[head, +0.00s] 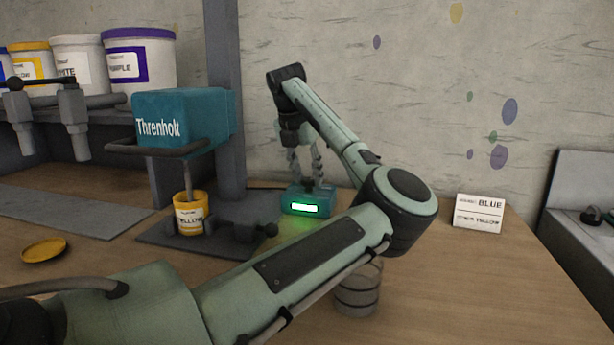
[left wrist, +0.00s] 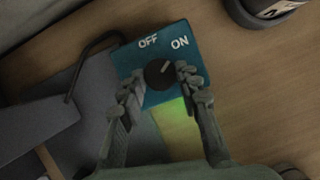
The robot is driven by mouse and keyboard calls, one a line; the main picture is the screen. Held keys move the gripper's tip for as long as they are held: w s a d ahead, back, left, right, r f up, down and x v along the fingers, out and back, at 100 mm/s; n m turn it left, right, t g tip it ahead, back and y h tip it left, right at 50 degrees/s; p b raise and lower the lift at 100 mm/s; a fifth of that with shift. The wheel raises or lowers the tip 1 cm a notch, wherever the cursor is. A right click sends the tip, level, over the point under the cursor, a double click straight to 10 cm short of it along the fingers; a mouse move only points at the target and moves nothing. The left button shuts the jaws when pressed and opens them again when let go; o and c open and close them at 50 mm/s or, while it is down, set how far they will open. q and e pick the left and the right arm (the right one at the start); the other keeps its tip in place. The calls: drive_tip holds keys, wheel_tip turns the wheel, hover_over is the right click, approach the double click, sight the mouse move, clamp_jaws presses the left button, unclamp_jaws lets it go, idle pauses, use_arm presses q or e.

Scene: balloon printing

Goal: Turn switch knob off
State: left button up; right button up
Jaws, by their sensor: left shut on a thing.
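The switch box (head: 308,202) is a small teal box with a lit green display, at the back of the table in the head view. In the left wrist view its top face (left wrist: 192,58) is marked OFF and ON. The round dark knob (left wrist: 158,75) sits on it, its pale pointer mark towards ON. My left gripper (head: 305,180) reaches down onto the box from above. Its two fingers (left wrist: 157,80) stand on either side of the knob, shut on it. My right gripper is in neither view.
A teal press (head: 188,120) labelled Threnholt stands left of the box, with a yellow can (head: 190,214) below it. A clear cup (head: 357,293) stands partly behind my left arm. A card (head: 479,214) reads BLUE. A yellow lid (head: 44,250) lies left.

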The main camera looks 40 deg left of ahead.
use_arm(q)
drive_tip(key=n+y+b, duration=0.1)
drive_tip(key=n, duration=0.2)
drive_tip(key=shift+w+d+f+b, duration=0.1)
drive_tip(key=shift+d+b, duration=0.05)
drive_tip(key=shift+b, duration=0.2)
drive_tip(key=shift+n+g+y, duration=0.3)
drive_tip(key=shift+n+g, duration=0.1)
drive_tip(key=shift+n, duration=0.5)
drive_tip(key=shift+d+n, duration=0.1)
drive_tip(key=shift+n, duration=0.4)
drive_tip(key=shift+w+r+n+g+y, duration=0.15)
drive_tip(key=shift+n+g+y, duration=0.25)
drive_tip(key=shift+n, duration=0.4)
drive_tip(key=shift+n+g, duration=0.3)
drive_tip(key=shift+n, duration=0.4)
drive_tip(key=shift+n+y+p, duration=0.3)
drive_tip(key=shift+n+p, duration=0.25)
drive_tip(key=shift+n, duration=0.25)
drive_tip(key=shift+w+n+g, duration=0.1)
drive_tip(key=shift+n+g, duration=0.3)
drive_tip(key=shift+n, duration=0.1)
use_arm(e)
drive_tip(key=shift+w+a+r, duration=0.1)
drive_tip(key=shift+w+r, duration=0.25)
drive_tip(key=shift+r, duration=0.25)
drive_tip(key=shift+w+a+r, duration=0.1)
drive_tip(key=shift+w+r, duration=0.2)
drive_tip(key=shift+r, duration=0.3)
